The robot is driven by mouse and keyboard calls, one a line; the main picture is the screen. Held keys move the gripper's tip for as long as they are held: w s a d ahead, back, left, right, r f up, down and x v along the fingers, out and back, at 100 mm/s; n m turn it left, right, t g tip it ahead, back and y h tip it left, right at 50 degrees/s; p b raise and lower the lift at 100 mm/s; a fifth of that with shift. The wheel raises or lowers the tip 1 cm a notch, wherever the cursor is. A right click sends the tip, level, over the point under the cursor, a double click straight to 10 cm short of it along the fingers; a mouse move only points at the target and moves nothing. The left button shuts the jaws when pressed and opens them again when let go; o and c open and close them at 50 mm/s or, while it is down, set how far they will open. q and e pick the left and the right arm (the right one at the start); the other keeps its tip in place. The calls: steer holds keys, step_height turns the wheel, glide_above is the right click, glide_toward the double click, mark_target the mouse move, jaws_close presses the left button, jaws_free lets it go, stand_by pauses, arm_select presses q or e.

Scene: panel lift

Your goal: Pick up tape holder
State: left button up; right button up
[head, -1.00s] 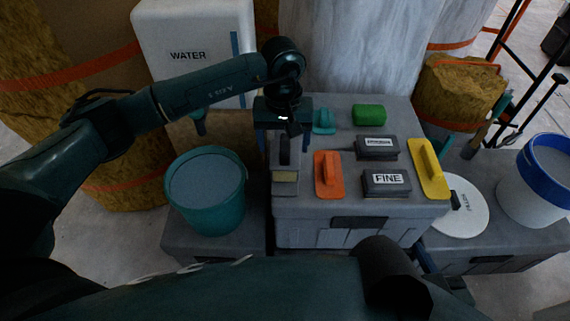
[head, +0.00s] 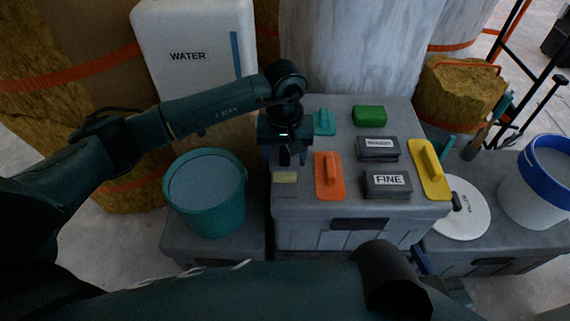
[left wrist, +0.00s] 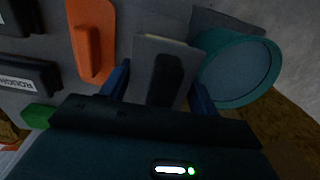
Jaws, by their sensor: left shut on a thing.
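The tape holder (head: 285,178), a grey block with a pale yellowish strip, is at the left end of the grey toolbox top. My left gripper (head: 284,158) is over it, pointing down, and hides most of it in the head view. In the left wrist view the holder (left wrist: 150,48) is a grey plate with a black upright grip, between my two blue fingers (left wrist: 160,88). The gripper is shut on that grip. I cannot tell whether the holder touches the toolbox. Part of my right arm shows at the bottom, with a bluish piece that may be its gripper.
The toolbox (head: 310,205) also bears an orange float (head: 328,183), a yellow float (head: 430,170), a teal tool (head: 325,122), a green block (head: 369,115) and two labelled dark blocks. A teal bucket (head: 205,220) stands close left. A white bucket (head: 545,190) stands right.

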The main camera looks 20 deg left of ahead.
arm_select(q)
steer(key=shift+c, duration=0.6)
step_height(320, 180, up, 9)
steer(key=shift+f+p, duration=0.1)
steer(key=shift+p, duration=0.55)
steer(key=shift+r, duration=0.65)
